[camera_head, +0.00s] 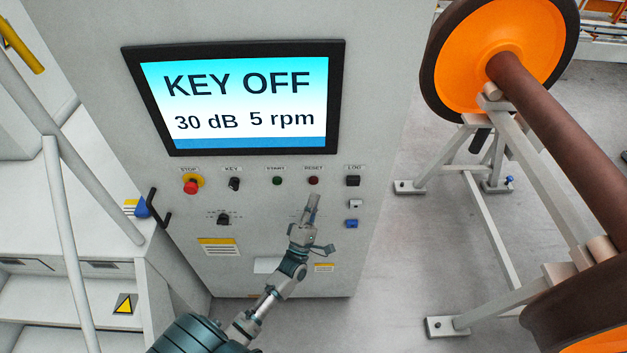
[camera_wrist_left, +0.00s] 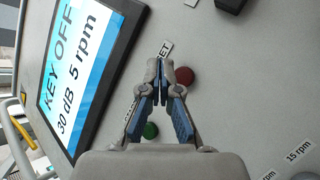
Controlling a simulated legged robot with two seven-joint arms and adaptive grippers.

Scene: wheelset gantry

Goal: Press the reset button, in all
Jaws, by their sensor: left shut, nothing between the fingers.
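The reset button (camera_head: 313,181) is a small dark red button under a RESET label on the grey control cabinet. It also shows in the left wrist view as a red disc (camera_wrist_left: 184,76), just right of the fingertips. My left gripper (camera_head: 313,197) is shut and empty, pointing up at the panel just below the button. In the left wrist view its closed fingertips (camera_wrist_left: 159,68) lie beside the button and partly over the RESET label. I cannot tell whether they touch the panel. My right gripper is not in view.
The screen (camera_head: 242,98) reads KEY OFF, 30 dB, 5 rpm. The green start button (camera_head: 277,181), key switch (camera_head: 234,184), red stop button (camera_head: 191,186) and black LOG switch (camera_head: 353,181) share the row. An orange wheelset (camera_head: 500,60) stands right; steps and railings are left.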

